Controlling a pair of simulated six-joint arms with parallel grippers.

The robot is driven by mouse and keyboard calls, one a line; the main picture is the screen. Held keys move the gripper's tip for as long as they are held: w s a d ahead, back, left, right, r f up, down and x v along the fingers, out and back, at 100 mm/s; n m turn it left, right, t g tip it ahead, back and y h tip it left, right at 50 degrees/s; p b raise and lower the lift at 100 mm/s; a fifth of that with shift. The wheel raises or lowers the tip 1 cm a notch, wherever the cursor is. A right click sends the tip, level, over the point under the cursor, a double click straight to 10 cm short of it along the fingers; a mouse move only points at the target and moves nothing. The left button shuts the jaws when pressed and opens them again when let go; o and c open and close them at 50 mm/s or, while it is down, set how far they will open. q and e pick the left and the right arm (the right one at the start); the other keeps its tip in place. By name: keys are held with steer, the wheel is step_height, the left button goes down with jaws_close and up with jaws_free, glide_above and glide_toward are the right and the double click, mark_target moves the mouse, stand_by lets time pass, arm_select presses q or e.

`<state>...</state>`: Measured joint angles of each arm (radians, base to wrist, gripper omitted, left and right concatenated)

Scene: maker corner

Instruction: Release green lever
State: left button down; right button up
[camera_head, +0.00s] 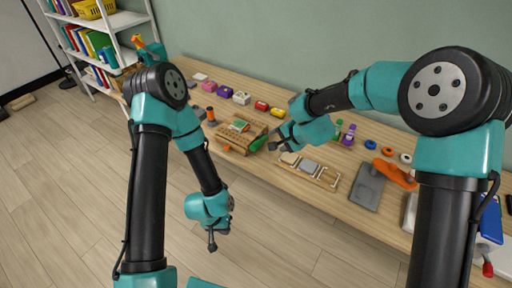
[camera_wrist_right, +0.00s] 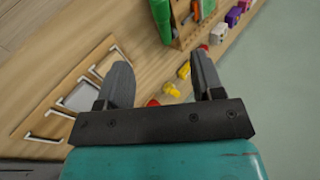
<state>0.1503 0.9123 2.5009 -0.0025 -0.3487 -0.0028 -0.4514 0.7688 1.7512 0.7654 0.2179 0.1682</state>
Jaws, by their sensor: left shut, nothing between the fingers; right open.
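The green lever (camera_head: 258,143) sits at the right end of a brown wooden box (camera_head: 236,148) on the workbench. In the right wrist view the lever (camera_wrist_right: 162,20) shows at the top edge, beyond the fingertips and partly cut off. My right gripper (camera_head: 277,146) is close to the right of the lever; in its wrist view its two fingers (camera_wrist_right: 161,75) are spread with nothing held, and the lever is not between them. My left gripper (camera_head: 212,245) is shut and empty, pointing down in front of the bench, away from the box.
A wooden tray (camera_head: 328,181) with flat pieces lies right of the box. A grey plate (camera_head: 368,187) and an orange tool (camera_head: 394,173) lie farther right. Several small coloured items line the bench's back. A shelf (camera_head: 122,20) stands at the back left. The floor before the bench is clear.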

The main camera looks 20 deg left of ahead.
mark_target(256, 146)
steer(key=x, duration=1.7)
steer(key=shift+a+f, duration=0.1)
steer(key=shift+a, duration=0.05)
steer(key=shift+c, duration=0.4)
jaws_close()
